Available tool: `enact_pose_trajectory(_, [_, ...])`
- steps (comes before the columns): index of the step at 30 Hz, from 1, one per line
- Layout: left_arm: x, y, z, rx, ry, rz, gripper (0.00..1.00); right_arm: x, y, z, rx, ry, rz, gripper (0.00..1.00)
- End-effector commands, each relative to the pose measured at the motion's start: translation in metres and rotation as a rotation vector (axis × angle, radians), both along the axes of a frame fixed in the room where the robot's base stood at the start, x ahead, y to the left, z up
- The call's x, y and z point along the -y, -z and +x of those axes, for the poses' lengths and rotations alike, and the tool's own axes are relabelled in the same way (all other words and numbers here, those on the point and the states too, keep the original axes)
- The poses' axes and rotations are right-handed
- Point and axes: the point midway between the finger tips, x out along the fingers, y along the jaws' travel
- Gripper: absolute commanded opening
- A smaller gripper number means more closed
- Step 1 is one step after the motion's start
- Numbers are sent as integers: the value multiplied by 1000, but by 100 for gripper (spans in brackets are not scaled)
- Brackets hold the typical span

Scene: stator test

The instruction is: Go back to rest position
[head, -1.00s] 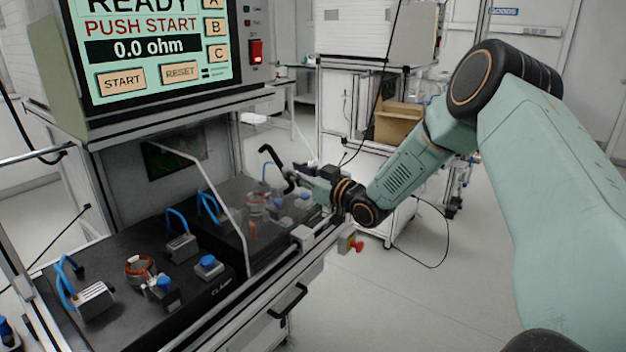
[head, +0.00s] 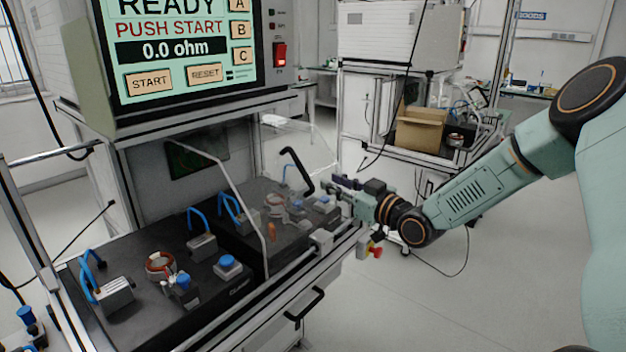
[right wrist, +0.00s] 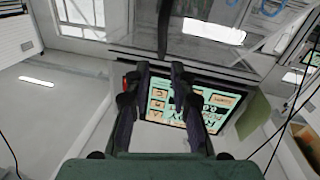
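My right gripper (head: 337,192) is at the right end of the test bench, beside the black handle (head: 297,168) of the clear cover (head: 222,190). A gap shows between gripper and handle. In the right wrist view its two fingers (right wrist: 160,70) stand apart with nothing held between them, and a dark bar, likely the handle, shows beyond them. A stator with copper windings (head: 160,265) sits on the black fixture plate (head: 215,300); another shows through the cover. My left gripper is out of view.
The tester screen (head: 180,50) reads READY, PUSH START, 0.0 ohm. A red emergency button (head: 376,252) sticks out at the bench's right front. A cardboard box (head: 420,130) stands on a rear cart. The floor at the right is clear.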

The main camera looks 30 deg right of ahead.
Motion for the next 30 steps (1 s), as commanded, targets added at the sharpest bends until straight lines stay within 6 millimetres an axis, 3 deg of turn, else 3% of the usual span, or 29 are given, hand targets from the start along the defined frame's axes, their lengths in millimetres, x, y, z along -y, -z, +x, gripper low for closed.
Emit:
enact_pose_trajectory(8, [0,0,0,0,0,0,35,3,4,1,-24,16,37,23])
enact_pose_trajectory(12, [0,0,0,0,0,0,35,-5,28,-8,-140,77,175,23])
enact_pose_trajectory(17, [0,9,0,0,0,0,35,-49,97,-37,-390,121,298,23])
enact_pose_trajectory(20, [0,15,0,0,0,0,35,-76,145,-65,-547,149,333,23])
enact_pose_trajectory(26, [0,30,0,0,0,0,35,-122,238,-145,-868,217,341,23])
enact_pose_trajectory(30, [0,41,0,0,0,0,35,-145,293,-215,-1082,272,301,23])
